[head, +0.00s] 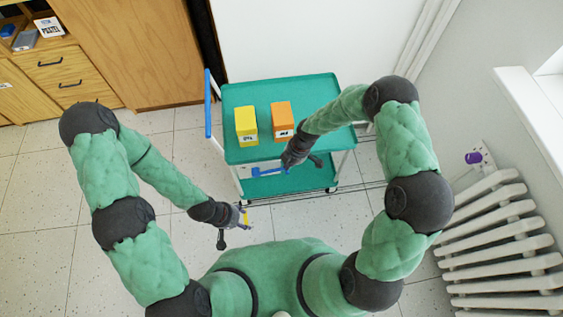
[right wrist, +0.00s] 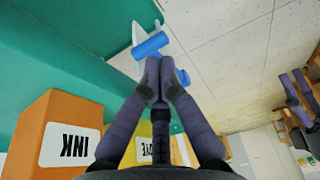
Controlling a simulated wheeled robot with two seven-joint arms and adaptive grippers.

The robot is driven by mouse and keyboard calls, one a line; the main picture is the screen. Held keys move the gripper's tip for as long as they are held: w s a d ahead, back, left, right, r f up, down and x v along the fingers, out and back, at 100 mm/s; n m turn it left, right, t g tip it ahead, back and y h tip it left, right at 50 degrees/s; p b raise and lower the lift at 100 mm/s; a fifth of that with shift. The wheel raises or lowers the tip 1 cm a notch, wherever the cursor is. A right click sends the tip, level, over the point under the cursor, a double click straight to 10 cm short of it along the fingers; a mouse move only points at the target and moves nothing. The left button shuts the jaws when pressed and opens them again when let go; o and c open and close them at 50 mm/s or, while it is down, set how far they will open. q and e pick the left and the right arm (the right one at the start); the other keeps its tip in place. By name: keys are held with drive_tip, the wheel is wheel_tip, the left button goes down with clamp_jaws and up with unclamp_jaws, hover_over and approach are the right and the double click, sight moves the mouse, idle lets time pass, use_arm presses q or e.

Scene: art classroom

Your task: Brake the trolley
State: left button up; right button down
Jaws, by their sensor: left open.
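The trolley (head: 235,93) is teal with two shelves and stands in front of me against a white panel. A blue lever (head: 268,172) on a white mount sits at its near side, below the top shelf edge; it also shows in the right wrist view (right wrist: 150,45). My right gripper (head: 285,167) is at the lever's right end. In the right wrist view its fingers (right wrist: 160,62) are together, tips right at the lever; I cannot tell whether they touch it. My left gripper (head: 245,216) is open, below and in front of the trolley, apart from it.
A yellow box (head: 246,122) and an orange box (head: 281,117) stand on the top shelf. The trolley's blue push handle (head: 208,104) is at its left. Wooden drawers (head: 60,78) stand at left, a white radiator (head: 505,235) at right. Floor is clear at left.

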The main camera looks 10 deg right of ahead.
use_arm(q)
drive_tip(key=shift+f+b, duration=0.5)
drive_tip(key=shift+f, duration=0.05)
use_arm(e)
drive_tip(key=f, duration=0.1)
drive_tip(key=d+f+y, duration=0.1)
drive_tip(key=shift+d+f, duration=0.15)
drive_tip(key=shift+f, duration=0.25)
use_arm(q)
drive_tip(key=shift+s, duration=0.1)
use_arm(e)
drive_tip(key=shift+s+f, duration=0.2)
drive_tip(key=shift+f, duration=0.1)
drive_tip(key=shift+r, duration=0.1)
drive_tip(key=r, duration=0.1)
drive_tip(key=a+r+p, duration=0.1)
drive_tip(key=r, duration=0.2)
drive_tip(key=shift+w+a+r+p, duration=0.15)
drive_tip(key=shift+w+a+p, duration=0.1)
drive_tip(key=shift+p, duration=0.05)
use_arm(q)
drive_tip(key=r, duration=0.1)
drive_tip(key=s+r+p, duration=0.1)
drive_tip(key=r, duration=0.1)
drive_tip(key=shift+s+d+r+p, duration=0.1)
drive_tip(key=shift+s+d+p, duration=0.15)
drive_tip(key=shift+p, duration=0.1)
use_arm(e)
drive_tip(key=d, duration=1)
